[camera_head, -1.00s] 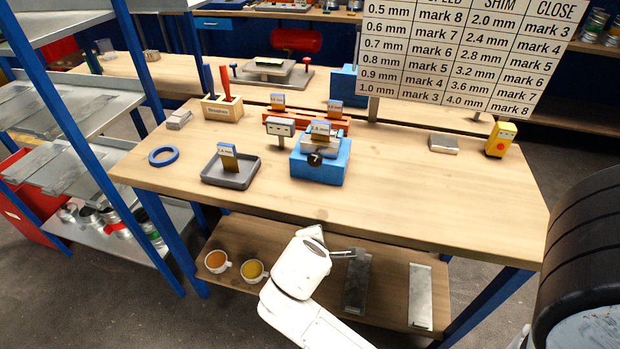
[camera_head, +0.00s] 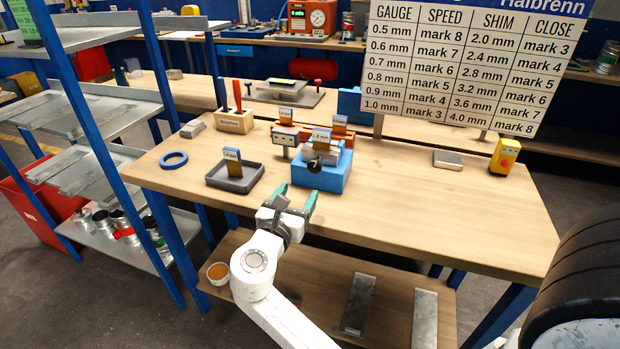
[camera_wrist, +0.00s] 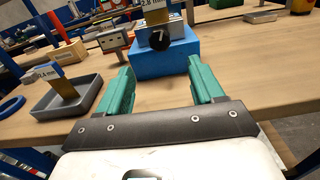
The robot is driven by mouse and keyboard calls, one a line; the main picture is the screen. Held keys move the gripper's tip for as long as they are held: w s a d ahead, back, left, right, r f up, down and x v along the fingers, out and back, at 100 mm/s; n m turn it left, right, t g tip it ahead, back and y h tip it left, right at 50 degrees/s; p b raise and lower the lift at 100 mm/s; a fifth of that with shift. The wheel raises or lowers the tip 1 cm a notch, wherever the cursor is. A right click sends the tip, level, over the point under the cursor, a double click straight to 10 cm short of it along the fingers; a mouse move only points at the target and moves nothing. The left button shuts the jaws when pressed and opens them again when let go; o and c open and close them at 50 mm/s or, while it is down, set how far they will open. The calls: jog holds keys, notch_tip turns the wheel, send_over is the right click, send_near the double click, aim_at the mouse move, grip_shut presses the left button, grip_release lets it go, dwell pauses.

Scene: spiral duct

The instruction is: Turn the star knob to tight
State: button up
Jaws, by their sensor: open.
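The black star knob (camera_wrist: 159,40) is on the front face of the blue block fixture (camera_wrist: 165,60) in the wrist view. In the head view the knob (camera_head: 314,165) shows small and dark on the front of the blue fixture (camera_head: 325,181), below a shim with a label. The knob's marks are too small to read.
A grey tray (camera_head: 235,185) with a labelled shim stands left of the fixture. A blue ring (camera_head: 174,160) lies further left. The table right of the fixture is clear up to a grey block (camera_head: 448,160).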

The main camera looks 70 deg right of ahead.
aim_at(314, 166)
jog(key=d, duration=0.7)
jog(key=w+d, duration=0.1)
jog(key=d, duration=0.2)
jog(key=shift+d+p, duration=0.35)
jog(key=shift+c, duration=0.3)
jog(key=c, duration=1)
